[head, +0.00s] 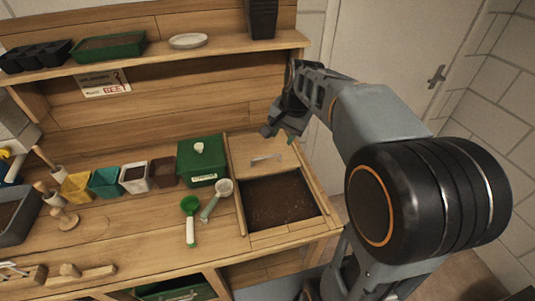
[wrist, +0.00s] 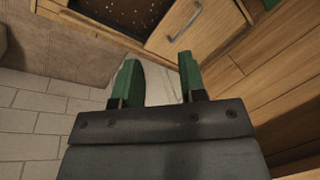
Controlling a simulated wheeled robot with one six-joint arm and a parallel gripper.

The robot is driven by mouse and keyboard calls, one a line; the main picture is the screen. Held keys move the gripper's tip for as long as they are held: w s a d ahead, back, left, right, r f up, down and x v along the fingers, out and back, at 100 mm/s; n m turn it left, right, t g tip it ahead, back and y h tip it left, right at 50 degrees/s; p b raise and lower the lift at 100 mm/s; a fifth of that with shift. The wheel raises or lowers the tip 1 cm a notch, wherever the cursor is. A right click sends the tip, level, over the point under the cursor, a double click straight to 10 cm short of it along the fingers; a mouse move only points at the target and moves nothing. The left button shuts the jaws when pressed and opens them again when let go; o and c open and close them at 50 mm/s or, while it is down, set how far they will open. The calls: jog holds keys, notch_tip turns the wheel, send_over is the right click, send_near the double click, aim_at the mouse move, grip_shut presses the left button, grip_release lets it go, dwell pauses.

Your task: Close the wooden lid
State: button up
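The wooden lid (head: 250,147) is a flat panel with a metal bar handle (head: 266,158). It covers the back part of the soil bin (head: 325,212), and dark soil (head: 275,203) lies open in front of it. In the wrist view the lid (wrist: 212,30) and its handle (wrist: 185,24) show at the top, beside the soil (wrist: 115,18). My gripper (head: 283,136) is above the lid's back right side in the head view. In the wrist view its green fingers (wrist: 160,76) are apart with nothing between them, clear of the handle.
A green box (head: 202,166) with a white knob stands just left of the bin. A green-headed tool (head: 190,215) and a scoop (head: 217,197) lie on the bench. Several small pots stand farther left. A shelf (head: 170,55) runs above, and a wall with a door is to the right.

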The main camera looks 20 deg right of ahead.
jog(key=w+d+f+m+g+y, duration=0.1)
jog(key=w+d+f+m, duration=0.2)
jog(key=w, duration=0.5)
jog(key=m+g+y, duration=0.1)
jog(key=m+y, duration=0.1)
jog(key=m, duration=0.5)
send_over(268, 153)
jog(key=s+a, duration=0.1)
jog(key=s, duration=0.5)
jog(key=f, duration=2)
jog(key=shift+w+a+f, duration=0.1)
jog(key=shift+w+a, duration=0.05)
jog(key=shift+w, duration=0.05)
jog(key=shift+c, duration=0.2)
grip_shut()
